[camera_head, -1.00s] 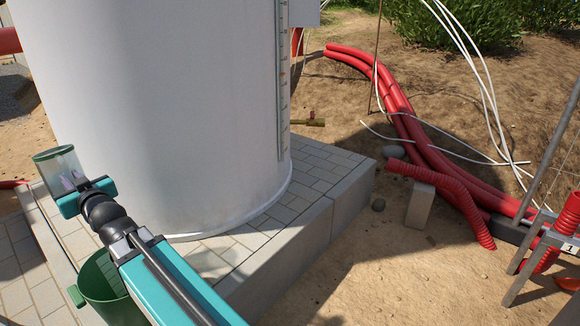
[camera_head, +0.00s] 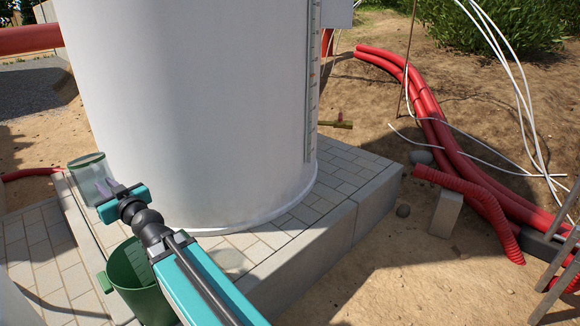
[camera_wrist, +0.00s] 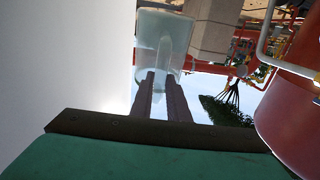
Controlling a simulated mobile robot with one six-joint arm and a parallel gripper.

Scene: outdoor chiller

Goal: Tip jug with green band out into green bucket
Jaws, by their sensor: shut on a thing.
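A clear jug with a green band at its rim (camera_head: 86,172) is at the left in the head view, held up beside the white tank. My gripper (camera_head: 108,187) is shut on it. In the wrist view my two fingers (camera_wrist: 163,95) reach to the jug (camera_wrist: 162,50), which looks see-through; I cannot tell what is in it. The green bucket (camera_head: 128,272) stands on the paving at the lower left in the head view, below my wrist and partly hidden by my arm. The jug is higher than the bucket and farther left, apart from it.
A large white tank (camera_head: 190,100) stands on a paved plinth (camera_head: 330,215) close to the right of the jug. Red hoses (camera_head: 450,145) and a grey block (camera_head: 446,213) lie on the sand at right. Paving left of the bucket is open.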

